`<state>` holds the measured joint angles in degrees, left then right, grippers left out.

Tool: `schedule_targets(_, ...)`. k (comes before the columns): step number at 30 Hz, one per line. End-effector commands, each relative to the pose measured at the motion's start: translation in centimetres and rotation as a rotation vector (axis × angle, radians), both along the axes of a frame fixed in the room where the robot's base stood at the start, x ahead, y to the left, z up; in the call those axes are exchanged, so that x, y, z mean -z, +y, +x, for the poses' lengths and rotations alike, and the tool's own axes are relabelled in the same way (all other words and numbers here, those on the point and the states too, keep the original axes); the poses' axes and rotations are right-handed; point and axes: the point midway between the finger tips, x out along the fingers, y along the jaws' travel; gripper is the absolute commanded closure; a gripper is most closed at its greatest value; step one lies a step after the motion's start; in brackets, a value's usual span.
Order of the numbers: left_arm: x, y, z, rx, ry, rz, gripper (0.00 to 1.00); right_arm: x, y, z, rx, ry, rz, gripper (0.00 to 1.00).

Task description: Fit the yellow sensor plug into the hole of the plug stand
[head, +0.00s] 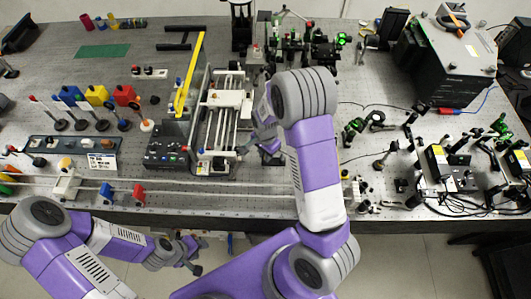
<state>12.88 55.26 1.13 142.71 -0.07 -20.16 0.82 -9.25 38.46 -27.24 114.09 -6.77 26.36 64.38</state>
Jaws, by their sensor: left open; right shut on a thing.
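My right gripper (243,148) is over the front right end of the long metal rail frame in the middle of the bench. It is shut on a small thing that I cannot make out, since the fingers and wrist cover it. No yellow sensor plug can be clearly picked out. The plug stand cannot be told for sure among the small parts. My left gripper (194,257) is open and empty, low in front of the bench's front edge, apart from everything on top.
The rail frame (218,128) stands beside a black control box (165,145) and a long yellow bar (189,76). Colored blocks (97,95) and a grey rack (47,143) are at left. Optics and cables crowd the right, with a large grey box (455,65) behind.

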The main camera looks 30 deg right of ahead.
Motion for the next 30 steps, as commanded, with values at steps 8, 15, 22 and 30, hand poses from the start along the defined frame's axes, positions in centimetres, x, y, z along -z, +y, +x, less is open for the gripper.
schedule_targets(8,0.02,0.0,0.0,0.0,0.0,0.0,0.57,0.1,0.03,-0.02,0.0,0.001,0.0,1.0)
schedule_targets(15,0.07,0.01,0.01,0.0,0.0,0.0,0.57,0.24,0.05,-0.05,0.0,0.002,-0.001,0.82)
schedule_targets(22,0.05,0.0,0.01,0.0,0.0,0.0,0.57,0.2,0.03,-0.04,0.0,0.001,0.0,0.54)
schedule_targets(30,0.02,0.0,0.0,0.0,0.0,0.0,0.57,-0.09,0.02,0.02,0.0,-0.001,-0.001,0.54)
